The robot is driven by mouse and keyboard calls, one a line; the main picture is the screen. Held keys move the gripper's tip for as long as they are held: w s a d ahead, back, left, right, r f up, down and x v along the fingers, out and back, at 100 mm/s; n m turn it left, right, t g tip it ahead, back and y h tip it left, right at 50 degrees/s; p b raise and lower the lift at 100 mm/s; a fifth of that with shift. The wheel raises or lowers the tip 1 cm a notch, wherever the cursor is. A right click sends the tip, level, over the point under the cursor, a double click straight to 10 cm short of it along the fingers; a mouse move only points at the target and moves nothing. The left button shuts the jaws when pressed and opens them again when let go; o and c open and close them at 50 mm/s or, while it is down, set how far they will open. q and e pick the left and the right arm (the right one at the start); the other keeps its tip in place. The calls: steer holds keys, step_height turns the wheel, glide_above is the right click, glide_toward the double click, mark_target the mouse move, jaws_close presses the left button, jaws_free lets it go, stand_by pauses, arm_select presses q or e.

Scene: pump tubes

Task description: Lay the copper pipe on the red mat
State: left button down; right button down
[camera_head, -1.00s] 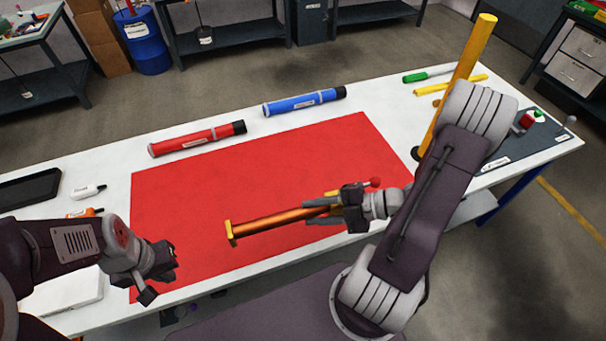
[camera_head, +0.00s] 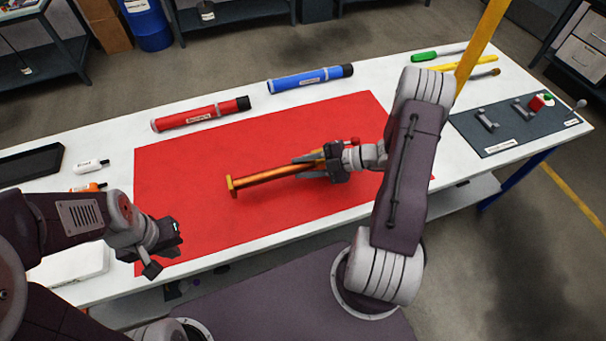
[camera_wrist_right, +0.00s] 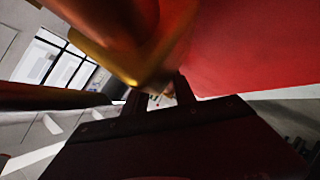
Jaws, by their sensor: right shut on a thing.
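The copper pipe (camera_head: 275,174) has a yellow brass end at its left. It is over the red mat (camera_head: 200,220), lengthwise across the picture. My right gripper (camera_head: 318,160) is shut on the pipe near its right end. Whether the pipe touches the mat or hangs just above it I cannot tell. In the right wrist view the pipe (camera_wrist_right: 120,20) and a brass end (camera_wrist_right: 130,65) show close up, with the red mat (camera_wrist_right: 250,50) on the right. My left gripper (camera_head: 168,250) is empty, fingers apart, over the mat's front left corner.
A red tube (camera_head: 200,114) and a blue tube (camera_head: 310,78) lie behind the mat. A grey board with brackets (camera_head: 500,125) is at right. A yellow post (camera_head: 485,40) rises behind my right arm.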

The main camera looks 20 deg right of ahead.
steer(key=shift+f, duration=1.95)
steer(key=c, duration=1.3)
jaws_free()
steer(key=shift+f+b, duration=0.15)
steer(key=shift+b, duration=0.15)
